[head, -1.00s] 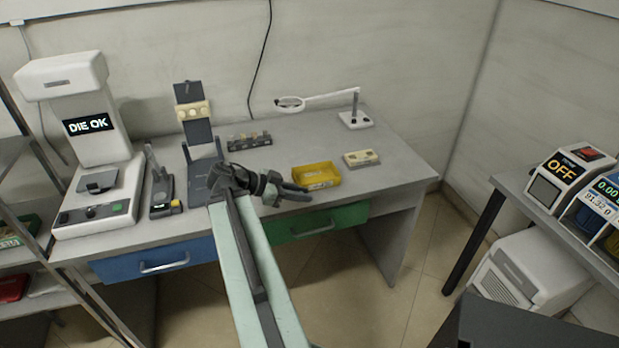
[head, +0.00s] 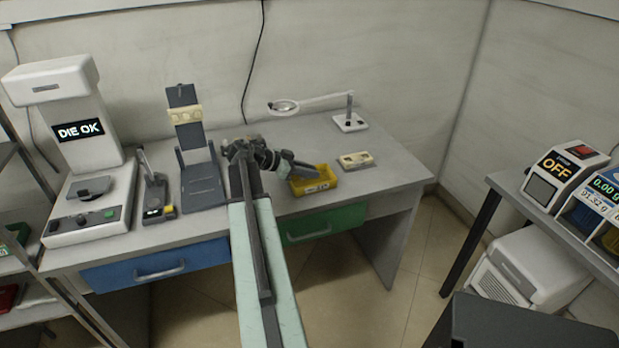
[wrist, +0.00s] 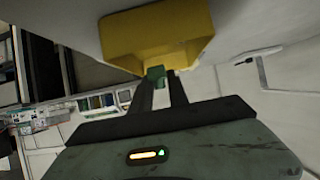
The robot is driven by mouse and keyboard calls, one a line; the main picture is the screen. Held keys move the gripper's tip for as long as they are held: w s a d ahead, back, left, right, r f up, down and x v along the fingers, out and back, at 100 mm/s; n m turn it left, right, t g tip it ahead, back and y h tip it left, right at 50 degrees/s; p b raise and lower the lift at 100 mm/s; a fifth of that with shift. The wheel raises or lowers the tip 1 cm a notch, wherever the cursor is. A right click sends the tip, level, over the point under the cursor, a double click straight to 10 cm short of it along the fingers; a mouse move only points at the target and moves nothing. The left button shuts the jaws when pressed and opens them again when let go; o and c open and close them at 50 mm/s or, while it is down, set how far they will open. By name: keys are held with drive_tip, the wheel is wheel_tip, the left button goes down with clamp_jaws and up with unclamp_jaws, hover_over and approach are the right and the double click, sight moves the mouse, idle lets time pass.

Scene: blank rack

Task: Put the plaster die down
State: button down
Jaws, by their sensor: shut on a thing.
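My gripper (head: 308,166) reaches to the yellow tray (head: 304,189) on the bench, its tip over or close beside the tray's back edge. In the wrist view my gripper (wrist: 161,82) is shut on a small green block (wrist: 156,73), which I take to be the plaster die. The yellow tray (wrist: 160,30) shows just beyond the fingertips there. I cannot tell whether the die touches it. The die cannot be made out in the head view.
A beige block (head: 357,160) lies right of the tray. A magnifier on an arm (head: 284,106) stands behind. The right front bench top (head: 390,178) is clear.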

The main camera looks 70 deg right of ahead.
sight(310, 183)
drive_tip(key=shift+d, duration=0.25)
drive_tip(key=shift+w+d+f, duration=0.15)
drive_tip(key=shift+d+f, duration=0.05)
drive_tip(key=shift+d, duration=0.35)
wheel_tip(310, 183, down, 4)
drive_tip(key=b, duration=0.4)
drive_tip(key=shift+a+r, duration=0.15)
drive_tip(key=shift+r, duration=0.25)
drive_tip(key=shift+f, duration=0.1)
drive_tip(key=c, duration=1.3)
unclamp_jaws()
